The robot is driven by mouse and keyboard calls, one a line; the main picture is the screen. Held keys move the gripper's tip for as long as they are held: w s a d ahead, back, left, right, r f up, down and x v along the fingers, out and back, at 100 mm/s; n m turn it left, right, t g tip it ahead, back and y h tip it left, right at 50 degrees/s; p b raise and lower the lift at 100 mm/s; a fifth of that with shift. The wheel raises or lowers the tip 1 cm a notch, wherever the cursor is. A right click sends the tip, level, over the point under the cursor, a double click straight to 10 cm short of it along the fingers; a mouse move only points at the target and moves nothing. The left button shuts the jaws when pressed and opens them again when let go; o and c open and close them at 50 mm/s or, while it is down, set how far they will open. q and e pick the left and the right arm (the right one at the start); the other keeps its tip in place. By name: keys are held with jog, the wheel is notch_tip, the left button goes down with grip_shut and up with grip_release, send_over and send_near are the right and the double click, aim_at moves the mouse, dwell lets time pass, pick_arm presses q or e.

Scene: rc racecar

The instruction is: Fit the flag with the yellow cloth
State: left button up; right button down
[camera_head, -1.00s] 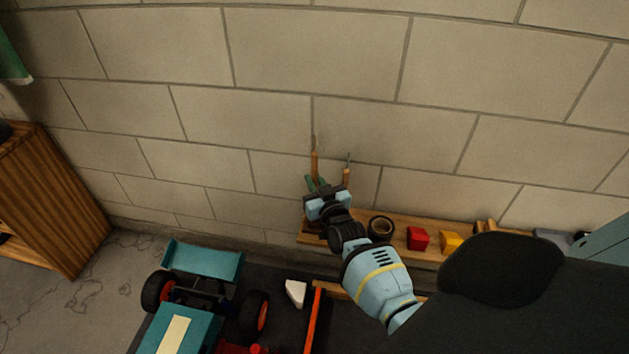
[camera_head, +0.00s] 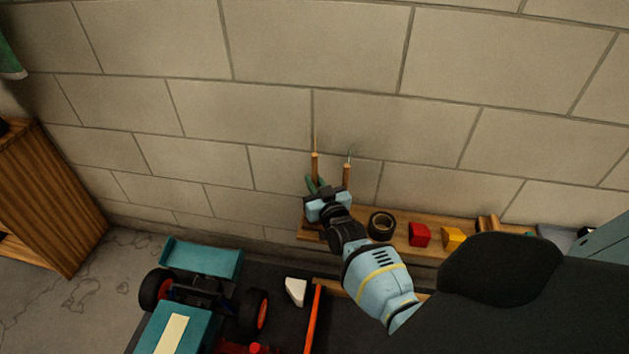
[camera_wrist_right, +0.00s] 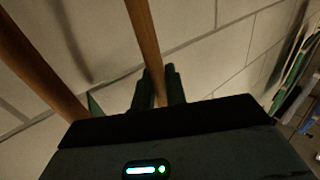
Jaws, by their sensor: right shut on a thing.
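My right gripper (camera_head: 316,185) is at the left end of the wooden shelf, close to the wall. Its green fingers are shut on a thin upright wooden stick (camera_head: 314,166). In the right wrist view the stick (camera_wrist_right: 143,40) passes between the two fingers (camera_wrist_right: 156,90). A second wooden stick (camera_head: 347,174) stands just to the right of it and also shows at the left in the wrist view (camera_wrist_right: 35,65). No yellow cloth can be made out on either stick. The teal racecar (camera_head: 188,326) is on the dark mat at lower left. My left gripper is not in view.
The wooden shelf (camera_head: 397,238) also holds a black tape roll (camera_head: 381,226), a red block (camera_head: 419,235) and a yellow block (camera_head: 453,238). A white piece (camera_head: 296,291) and an orange bar (camera_head: 314,322) lie by the car. A wooden cabinet (camera_head: 45,200) stands left.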

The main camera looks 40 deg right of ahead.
pick_arm(q)
jog(key=shift+w+f+b, duration=0.3)
jog(key=shift+f+b, duration=0.05)
pick_arm(e)
jog(key=shift+f, duration=0.45)
pick_arm(q)
jog(key=shift+s+f, duration=0.2)
jog(key=shift+f, duration=0.1)
pick_arm(e)
jog(key=shift+f, duration=0.4)
jog(key=shift+f+b, duration=0.25)
jog(key=shift+b, duration=0.2)
pick_arm(q)
jog(key=shift+s+f, duration=0.15)
jog(key=shift+s, duration=0.2)
pick_arm(e)
jog(key=c, duration=1.3)
grip_release()
jog(key=shift+c, duration=0.2)
pick_arm(q)
jog(key=shift+w, duration=0.15)
